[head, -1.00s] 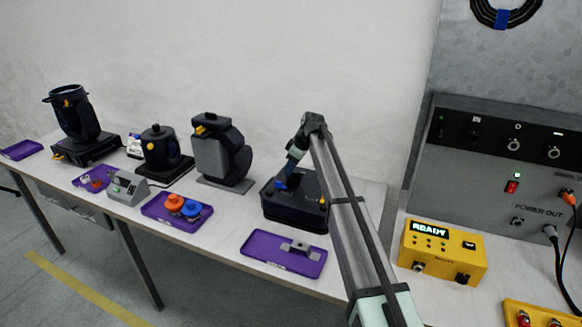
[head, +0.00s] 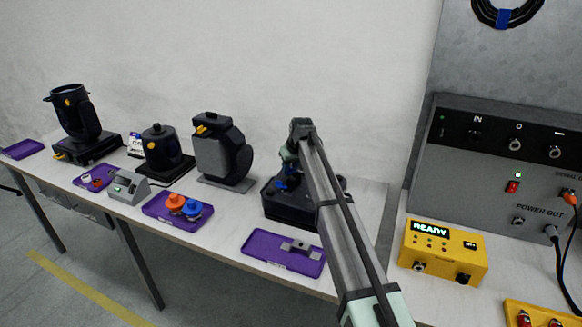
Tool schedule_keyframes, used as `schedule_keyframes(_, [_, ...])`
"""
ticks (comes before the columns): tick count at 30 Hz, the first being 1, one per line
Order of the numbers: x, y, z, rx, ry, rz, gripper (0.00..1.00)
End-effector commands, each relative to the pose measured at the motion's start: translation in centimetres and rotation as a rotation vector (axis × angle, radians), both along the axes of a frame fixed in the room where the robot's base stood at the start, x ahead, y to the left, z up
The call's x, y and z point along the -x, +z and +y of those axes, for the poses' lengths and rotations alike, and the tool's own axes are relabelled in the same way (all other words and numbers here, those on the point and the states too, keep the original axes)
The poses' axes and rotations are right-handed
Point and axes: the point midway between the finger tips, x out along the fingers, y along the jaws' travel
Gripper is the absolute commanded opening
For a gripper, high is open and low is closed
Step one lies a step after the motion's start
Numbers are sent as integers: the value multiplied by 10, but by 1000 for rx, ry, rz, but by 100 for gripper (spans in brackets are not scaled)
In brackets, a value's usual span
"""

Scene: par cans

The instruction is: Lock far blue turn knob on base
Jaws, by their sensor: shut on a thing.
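A black base unit (head: 283,212) stands on the table at the centre of the head view. A small blue part (head: 287,185) shows on its top, beside my gripper. My gripper (head: 288,174) is down at the top of the base, mostly hidden behind my own arm. Its fingers are closed at a blue knob, though the arm and the small size hide the exact grip. The far side of the base is covered by the arm, so any other knob there cannot be made out.
A purple tray (head: 262,250) with a grey bracket (head: 300,246) lies in front of the base. Another purple tray (head: 165,219) holds orange (head: 176,202) and blue (head: 193,209) parts. A dark fixture head (head: 222,152) stands left; a yellow box (head: 442,252) reading READY sits right.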

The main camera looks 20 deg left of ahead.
Motion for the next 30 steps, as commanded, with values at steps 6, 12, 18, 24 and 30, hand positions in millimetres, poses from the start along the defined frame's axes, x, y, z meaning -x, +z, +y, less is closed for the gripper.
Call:
schedule_keyframes(6, [2, 0, 2, 0, -203, -1, 1])
schedule_keyframes(12, [3, 0, 4, 0, -392, 0, 1])
schedule_keyframes(18, [4, 0, 6, 1, -572, 1, 1])
schedule_keyframes(24, [4, 0, 8, 1, -718, 1, 1])
schedule_keyframes(30, [4, 0, 8, -1, -821, 1, 1])
